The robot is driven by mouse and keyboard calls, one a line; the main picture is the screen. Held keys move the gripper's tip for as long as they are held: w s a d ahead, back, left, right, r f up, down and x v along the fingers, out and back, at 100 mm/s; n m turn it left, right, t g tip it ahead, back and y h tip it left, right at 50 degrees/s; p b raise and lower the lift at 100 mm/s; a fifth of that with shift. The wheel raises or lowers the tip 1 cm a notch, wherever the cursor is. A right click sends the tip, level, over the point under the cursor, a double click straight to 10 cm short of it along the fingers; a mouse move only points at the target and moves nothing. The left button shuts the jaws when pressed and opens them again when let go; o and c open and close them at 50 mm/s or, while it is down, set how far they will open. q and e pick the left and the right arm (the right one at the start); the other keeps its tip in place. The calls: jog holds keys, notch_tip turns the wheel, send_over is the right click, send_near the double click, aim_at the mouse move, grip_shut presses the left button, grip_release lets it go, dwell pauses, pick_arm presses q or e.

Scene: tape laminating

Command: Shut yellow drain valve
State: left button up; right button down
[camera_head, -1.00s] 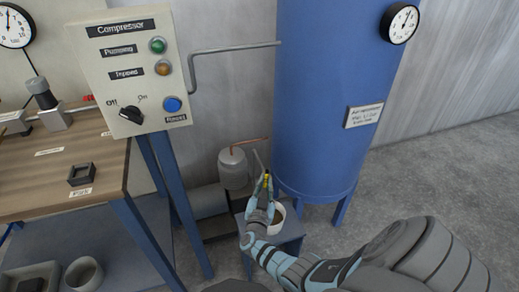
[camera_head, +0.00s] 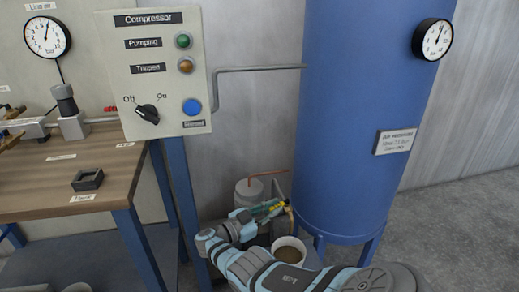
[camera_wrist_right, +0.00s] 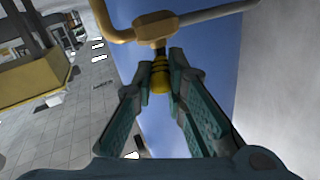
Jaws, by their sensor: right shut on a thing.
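The yellow drain valve handle (camera_wrist_right: 160,72) sits between the fingertips of my right gripper (camera_wrist_right: 160,85) in the right wrist view. The gripper is shut on it. The handle joins a brass valve body (camera_wrist_right: 155,27) with a bent brass pipe on one side and a grey pipe on the other. In the head view my right gripper (camera_head: 268,210) points right at the foot of the blue tank (camera_head: 345,120), where the valve is small and partly hidden by the fingers. My left gripper is not in view.
A white bucket (camera_head: 302,244) stands just below the valve. A grey cylinder (camera_head: 243,191) with a copper pipe is behind my gripper. The compressor panel (camera_head: 165,90) stands on blue posts to the left, beside a wooden bench (camera_head: 105,185). Grey floor is open at right.

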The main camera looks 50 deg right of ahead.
dwell(0.4)
jog(key=c, duration=1.6)
grip_release()
jog(key=shift+w+d, duration=0.1)
jog(key=shift+d, duration=0.05)
